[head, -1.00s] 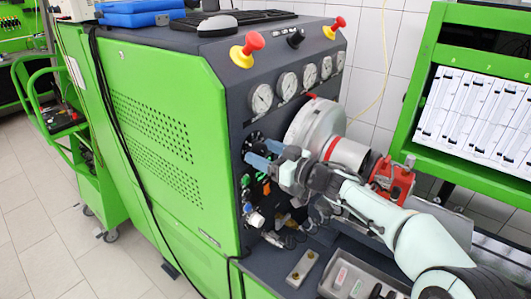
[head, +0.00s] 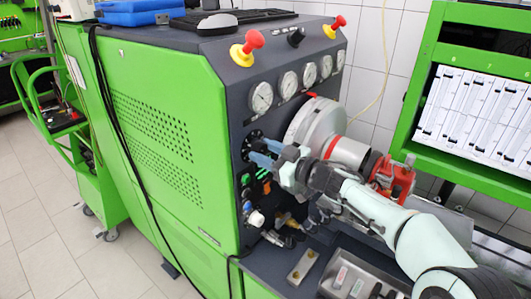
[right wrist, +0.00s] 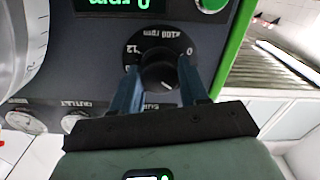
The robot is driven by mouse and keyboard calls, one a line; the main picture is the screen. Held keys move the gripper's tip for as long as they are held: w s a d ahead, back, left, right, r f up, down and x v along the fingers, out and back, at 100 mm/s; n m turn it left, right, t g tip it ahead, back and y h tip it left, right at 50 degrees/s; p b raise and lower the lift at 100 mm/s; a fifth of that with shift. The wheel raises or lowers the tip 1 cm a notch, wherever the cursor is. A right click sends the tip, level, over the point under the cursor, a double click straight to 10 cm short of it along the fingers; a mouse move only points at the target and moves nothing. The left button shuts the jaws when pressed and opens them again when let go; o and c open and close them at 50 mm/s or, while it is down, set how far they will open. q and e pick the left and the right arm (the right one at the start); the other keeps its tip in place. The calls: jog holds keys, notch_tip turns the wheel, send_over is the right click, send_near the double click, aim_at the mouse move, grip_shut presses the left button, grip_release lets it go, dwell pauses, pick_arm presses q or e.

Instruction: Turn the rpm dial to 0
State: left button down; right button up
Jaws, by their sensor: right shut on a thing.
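The rpm dial is a round black knob (right wrist: 158,75) on a black scale marked "x100 rpm", with 12 and 0 at its ends. The picture in the right wrist view is upside down. A small pale mark shows on the knob's near edge; where it points is hard to tell. My right gripper (right wrist: 162,82) has its two blue fingers on either side of the knob and is shut on it. In the head view the right gripper (head: 262,154) reaches the panel's front, and its fingers partly hide the dial (head: 253,137). My left gripper is not in view.
Gauges (head: 262,97) and red mushroom buttons (head: 254,40) are above the dial. A large grey drum (head: 310,122) stands close beside the right gripper. Connectors (head: 255,218) stick out below. A green display (right wrist: 115,3) shows beside the dial in the wrist view.

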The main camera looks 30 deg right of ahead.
jog(key=n, duration=0.3)
jog(key=shift+f+n+b, duration=0.1)
jog(key=shift+n+b, duration=0.2)
jog(key=n+b, duration=0.1)
jog(key=n, duration=0.2)
jog(key=shift+n, duration=0.3)
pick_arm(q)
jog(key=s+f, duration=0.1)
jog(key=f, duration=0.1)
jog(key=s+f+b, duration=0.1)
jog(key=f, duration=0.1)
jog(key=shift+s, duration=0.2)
pick_arm(e)
jog(key=n, duration=0.5)
jog(key=shift+d+n, duration=0.1)
jog(key=shift+n, duration=0.3)
pick_arm(q)
jog(key=shift+b, duration=0.3)
pick_arm(e)
jog(key=o, duration=1.1)
jog(key=shift+c, duration=0.2)
